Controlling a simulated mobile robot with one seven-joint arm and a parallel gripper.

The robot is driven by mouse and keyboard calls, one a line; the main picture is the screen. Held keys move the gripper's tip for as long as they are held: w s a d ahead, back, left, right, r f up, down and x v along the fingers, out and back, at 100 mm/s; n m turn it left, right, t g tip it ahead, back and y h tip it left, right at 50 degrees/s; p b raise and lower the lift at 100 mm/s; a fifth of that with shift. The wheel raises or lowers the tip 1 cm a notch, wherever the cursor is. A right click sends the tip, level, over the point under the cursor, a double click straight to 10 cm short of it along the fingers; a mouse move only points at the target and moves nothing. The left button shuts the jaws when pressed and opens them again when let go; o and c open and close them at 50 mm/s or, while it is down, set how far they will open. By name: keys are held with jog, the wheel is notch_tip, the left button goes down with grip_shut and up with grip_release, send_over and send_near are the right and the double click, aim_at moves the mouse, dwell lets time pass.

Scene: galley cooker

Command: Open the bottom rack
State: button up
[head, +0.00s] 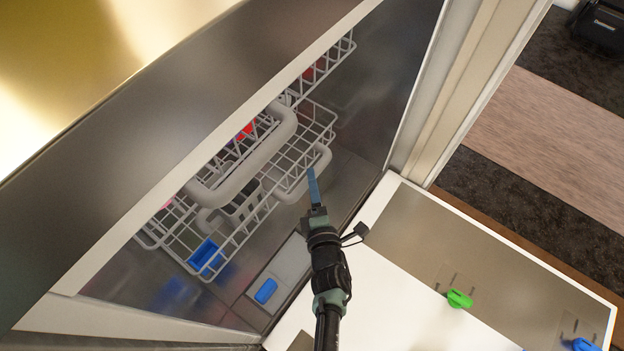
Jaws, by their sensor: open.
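The bottom rack (232,246) is a white wire basket inside the open dishwasher-like cavity, below a second white rack. Its rounded white handle (322,161) is at its front right edge. A blue block-shaped item (205,256) and a grey slotted basket (243,205) are in the bottom rack. My gripper (313,172) is open, seen nearly edge-on, with its blue finger beside the handle. I cannot tell whether it touches the handle. Nothing shows between the fingers.
The upper rack (280,139), with its thick white handle (245,163), hangs over the bottom rack. The open door (400,262) lies below my arm, with a green clip (459,299) and a blue one (585,345).

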jog(key=shift+w+a+f+b, duration=0.15)
jog(key=shift+w+b, duration=0.1)
jog(key=shift+w, duration=0.45)
jog(key=shift+w+a+f+b, duration=0.1)
jog(key=shift+w+b, duration=0.1)
jog(key=shift+w, duration=0.5)
grip_shut()
dwell(0.4)
